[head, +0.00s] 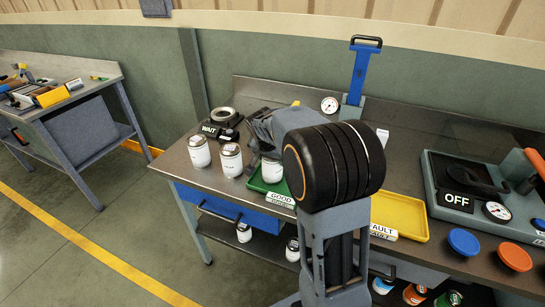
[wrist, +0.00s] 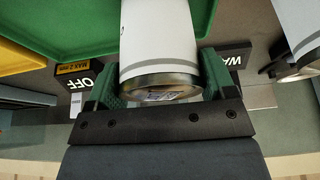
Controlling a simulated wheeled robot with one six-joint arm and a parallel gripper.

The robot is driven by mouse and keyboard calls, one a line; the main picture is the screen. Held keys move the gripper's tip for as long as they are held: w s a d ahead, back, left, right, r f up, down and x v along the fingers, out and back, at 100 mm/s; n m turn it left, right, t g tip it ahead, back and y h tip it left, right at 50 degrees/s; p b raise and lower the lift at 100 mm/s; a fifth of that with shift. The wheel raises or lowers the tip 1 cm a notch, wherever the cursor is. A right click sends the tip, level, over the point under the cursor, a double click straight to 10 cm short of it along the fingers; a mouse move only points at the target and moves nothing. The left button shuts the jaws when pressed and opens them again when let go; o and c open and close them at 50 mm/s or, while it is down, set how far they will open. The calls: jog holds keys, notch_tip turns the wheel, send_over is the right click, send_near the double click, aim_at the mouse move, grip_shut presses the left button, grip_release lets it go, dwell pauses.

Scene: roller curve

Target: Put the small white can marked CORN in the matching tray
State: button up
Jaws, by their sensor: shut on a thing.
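A white can with a metal rim (head: 271,171) is in my gripper (wrist: 160,78), between its two green fingers; it also shows in the wrist view (wrist: 158,42). No CORN marking is readable on it. In the head view the can is at the green tray (head: 257,184), whose front label reads GOOD. The tray also shows in the wrist view (wrist: 60,30). I cannot tell whether the can touches the tray floor. My arm hides part of the tray. A yellow tray (head: 400,214) to the right has a label reading FAULT.
Two white cans (head: 199,151) (head: 230,160) stand left of the green tray, with a WAIT sign (head: 220,132) behind them. A blue-handled press (head: 358,75) stands at the back. A device marked OFF (head: 458,203) is at right. Several cans sit below the bench.

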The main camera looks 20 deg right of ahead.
jog(key=shift+f, duration=0.1)
jog(key=o, duration=1.2)
jog(key=shift+a+r, duration=0.15)
jog(key=shift+r, duration=0.35)
jog(key=v, duration=1.1)
jog(key=s+a+f+n+y, duration=0.1)
jog(key=s+a+f+n, duration=0.1)
jog(key=s, duration=0.4)
jog(key=s+a+f+n+y, duration=0.1)
jog(key=s+a+f+n, duration=0.2)
jog(key=s, duration=0.4)
jog(key=s+a+f+n+y, duration=0.1)
jog(key=s+a+f+n, duration=0.1)
jog(key=s, duration=0.4)
jog(key=shift+s+a+f+n+t, duration=0.15)
jog(key=shift+f+n, duration=0.2)
jog(key=shift+n, duration=0.35)
jog(key=shift+a+f+n+t, duration=0.15)
jog(key=shift+f+n, duration=0.2)
jog(key=shift+n, duration=0.35)
